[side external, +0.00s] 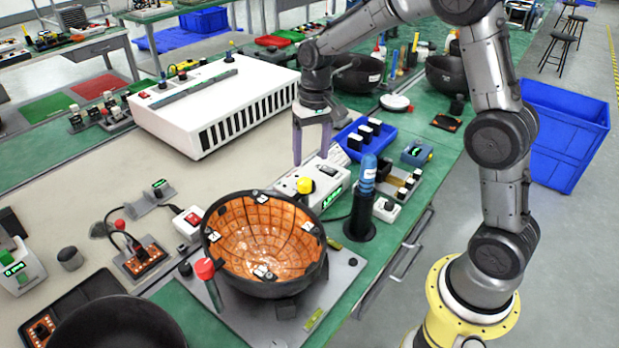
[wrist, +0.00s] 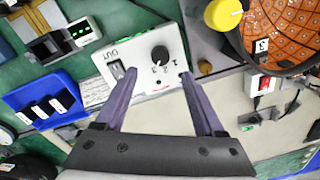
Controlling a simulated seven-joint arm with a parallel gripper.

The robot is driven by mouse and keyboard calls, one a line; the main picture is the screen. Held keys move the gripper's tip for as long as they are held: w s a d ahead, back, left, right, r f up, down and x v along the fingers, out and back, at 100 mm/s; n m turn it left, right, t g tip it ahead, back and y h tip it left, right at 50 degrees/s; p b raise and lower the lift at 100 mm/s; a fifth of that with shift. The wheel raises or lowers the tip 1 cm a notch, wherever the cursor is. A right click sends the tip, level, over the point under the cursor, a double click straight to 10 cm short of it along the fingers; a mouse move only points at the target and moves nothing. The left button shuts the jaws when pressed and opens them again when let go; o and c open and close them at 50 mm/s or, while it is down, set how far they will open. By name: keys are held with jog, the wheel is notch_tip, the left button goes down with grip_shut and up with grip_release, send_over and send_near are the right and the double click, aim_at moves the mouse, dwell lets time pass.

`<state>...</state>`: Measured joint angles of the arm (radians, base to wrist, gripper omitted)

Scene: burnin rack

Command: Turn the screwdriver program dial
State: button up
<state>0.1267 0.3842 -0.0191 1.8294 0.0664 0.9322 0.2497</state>
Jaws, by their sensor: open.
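A white controller box (wrist: 140,72) with a black pointer dial (wrist: 160,55) fills the upper middle of the wrist view. Digits are printed beside the dial, and a black switch (wrist: 116,70) is at its left. The white box also shows in the side view (side external: 290,182), with a green display (side external: 332,197). My gripper (side external: 311,162) points down above the box. In the wrist view my gripper (wrist: 158,76) is open and empty, its purple fingers spread to either side of the dial. I cannot tell whether either finger touches the box. A blue-handled screwdriver (side external: 368,172) stands in a black holder (side external: 358,222).
A black bowl (side external: 262,284) lined with orange panels is in front. A blue tray (side external: 350,138) of black-and-white parts lies behind the box. A large white vented unit (side external: 215,105) stands at back left. Bare beige mat (side external: 120,185) lies left.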

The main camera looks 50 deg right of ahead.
jog(key=f, duration=0.7)
jog(key=shift+w+a+f, duration=0.1)
jog(key=shift+a+f, duration=0.1)
jog(key=shift+f, duration=0.1)
grip_shut()
